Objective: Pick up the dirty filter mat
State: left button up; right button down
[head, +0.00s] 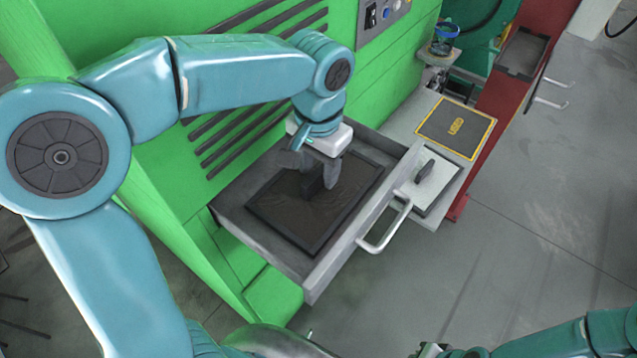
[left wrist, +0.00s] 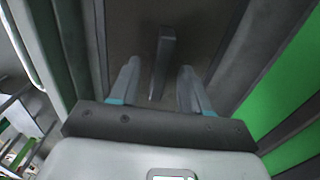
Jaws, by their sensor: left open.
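The dirty filter mat (head: 272,208) is a dark brown rectangle with a black frame. It lies flat in the pulled-out grey drawer (head: 330,263) of the green machine. An upright dark grip tab stands on the mat and also shows in the left wrist view (left wrist: 163,55). My left gripper (head: 318,178) is over the mat, pointing down, with its fingers open. In the left wrist view the tab is between the two fingers (left wrist: 158,88), with a gap on each side. Part of my right arm shows at the lower right, but its jaws are not visible.
Right of the drawer, a grey shelf holds a black pad with a yellow border marked USED (head: 456,128) and a pale mat with a dark handle (head: 434,185). The drawer's handle (head: 387,228) sticks out in front.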

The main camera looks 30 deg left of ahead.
pick_arm(q)
jog(key=shift+s+a+r, duration=0.1)
jog(key=shift+s, duration=0.15)
grip_shut()
jog(key=shift+w, duration=0.2)
